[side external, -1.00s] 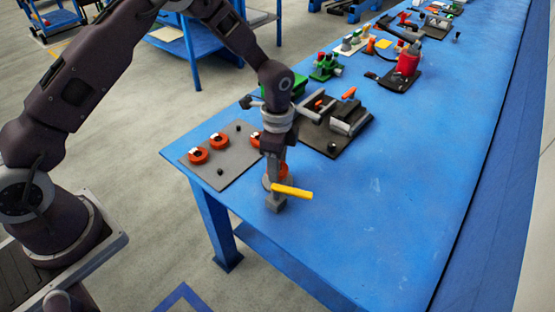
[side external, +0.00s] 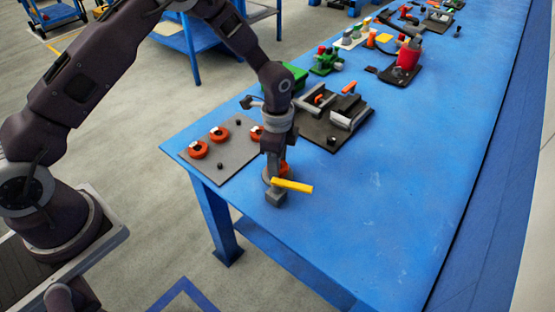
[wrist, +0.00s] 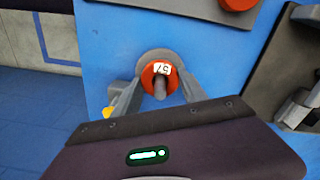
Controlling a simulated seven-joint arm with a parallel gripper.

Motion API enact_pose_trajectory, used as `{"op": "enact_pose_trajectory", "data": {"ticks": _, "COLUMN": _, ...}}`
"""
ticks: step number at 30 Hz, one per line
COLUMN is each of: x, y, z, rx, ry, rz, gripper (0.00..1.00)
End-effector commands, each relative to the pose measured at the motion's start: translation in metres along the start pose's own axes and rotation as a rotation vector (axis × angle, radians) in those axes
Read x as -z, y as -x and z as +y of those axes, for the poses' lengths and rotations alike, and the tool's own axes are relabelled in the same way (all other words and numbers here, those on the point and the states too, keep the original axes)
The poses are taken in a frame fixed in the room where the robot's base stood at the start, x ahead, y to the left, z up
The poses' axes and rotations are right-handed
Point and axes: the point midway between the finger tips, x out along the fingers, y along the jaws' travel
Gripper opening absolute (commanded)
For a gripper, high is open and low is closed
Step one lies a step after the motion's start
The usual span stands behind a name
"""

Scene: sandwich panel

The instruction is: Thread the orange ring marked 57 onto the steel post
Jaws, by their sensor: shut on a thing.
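The orange ring marked 57 (wrist: 151,75) is between the fingers of my gripper (wrist: 158,88) in the wrist view, its white tag facing the camera. My gripper is shut on it. The grey steel post (wrist: 160,89) shows in the ring's hole, so the ring appears to be around it. How far down the ring sits cannot be told. A round grey base lies behind the ring. In the side view my gripper (side external: 276,162) points down near the table's front corner and hides most of the ring (side external: 284,168) and post.
A grey block (side external: 275,198) and a yellow bar (side external: 292,186) are close beside my gripper. A grey board (side external: 232,158) with more orange rings lies to the left. A dark clamp fixture (side external: 335,122) stands behind. The blue table (side external: 390,200) is clear to the right.

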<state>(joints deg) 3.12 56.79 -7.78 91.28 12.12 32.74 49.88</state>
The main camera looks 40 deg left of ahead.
Motion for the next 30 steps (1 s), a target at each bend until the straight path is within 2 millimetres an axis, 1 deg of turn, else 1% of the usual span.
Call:
{"op": "enact_pose_trajectory", "data": {"ticks": 8, "x": 0.0001, "y": -0.0001, "z": -0.0001, "rx": 0.000, "ry": 0.000, "rz": 0.000, "gripper": 0.09}}
{"op": "enact_pose_trajectory", "data": {"ticks": 16, "x": 0.0001, "y": -0.0069, "z": -0.0001, "rx": 0.000, "ry": 0.000, "rz": 0.001, "gripper": 0.09}}
{"op": "enact_pose_trajectory", "data": {"ticks": 26, "x": 0.0001, "y": -0.0068, "z": -0.0002, "rx": 0.000, "ry": 0.000, "rz": 0.000, "gripper": 0.09}}
{"op": "enact_pose_trajectory", "data": {"ticks": 27, "x": 0.0001, "y": -0.0068, "z": -0.0002, "rx": 0.000, "ry": 0.000, "rz": 0.000, "gripper": 0.57}}
{"op": "enact_pose_trajectory", "data": {"ticks": 30, "x": 0.0001, "y": -0.0068, "z": -0.0002, "rx": 0.000, "ry": 0.000, "rz": 0.000, "gripper": 0.75}}
